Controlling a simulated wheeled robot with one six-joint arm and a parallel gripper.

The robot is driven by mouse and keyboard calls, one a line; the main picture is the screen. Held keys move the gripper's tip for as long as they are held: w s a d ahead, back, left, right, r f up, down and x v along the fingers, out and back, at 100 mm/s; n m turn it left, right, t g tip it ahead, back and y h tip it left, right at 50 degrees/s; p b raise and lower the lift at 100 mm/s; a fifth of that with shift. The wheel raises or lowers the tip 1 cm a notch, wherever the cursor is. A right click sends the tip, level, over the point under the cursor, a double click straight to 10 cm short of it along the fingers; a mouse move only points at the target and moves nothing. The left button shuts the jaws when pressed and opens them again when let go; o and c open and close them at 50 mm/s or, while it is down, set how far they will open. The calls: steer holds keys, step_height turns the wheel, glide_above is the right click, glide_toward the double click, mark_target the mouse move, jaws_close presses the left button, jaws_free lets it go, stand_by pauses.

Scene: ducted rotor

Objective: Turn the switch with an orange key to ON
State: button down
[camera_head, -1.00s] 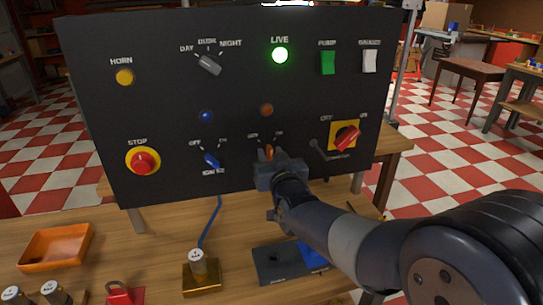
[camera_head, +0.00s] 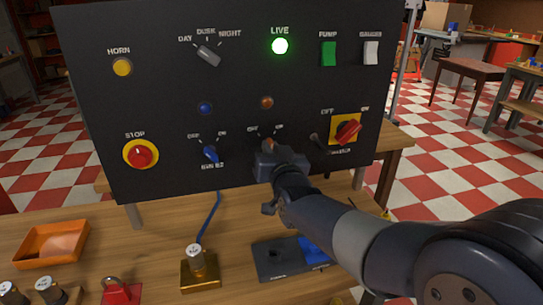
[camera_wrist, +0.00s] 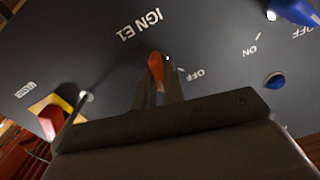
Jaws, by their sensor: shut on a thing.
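The orange key (camera_head: 270,144) sits in the lower middle of the black panel, under an OFF mark on its left and an ON mark on its right. In the wrist view the orange key (camera_wrist: 156,70) stands between my fingertips, with IGN E1 printed beside it and OFF to its right. My gripper (camera_head: 267,160) is at the panel, shut on the key; its fingers show in the wrist view (camera_wrist: 158,88). The gripper hides much of the switch, and I cannot tell which mark the key points to.
A blue-key switch (camera_head: 210,154) is close left of my gripper. A red rotary switch on a yellow plate (camera_head: 346,129) and a small lever (camera_head: 316,140) are to its right. A red stop button (camera_head: 141,154) is farther left. A green LIVE lamp (camera_head: 280,46) is lit above.

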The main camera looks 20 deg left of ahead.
steer(key=shift+d+f+m+b, duration=0.1)
steer(key=shift+f+m+b, duration=0.05)
steer(key=shift+m+b, duration=2.95)
steer(key=c, duration=1.5)
jaws_free()
steer(key=v, duration=1)
steer(key=shift+s+d, duration=0.25)
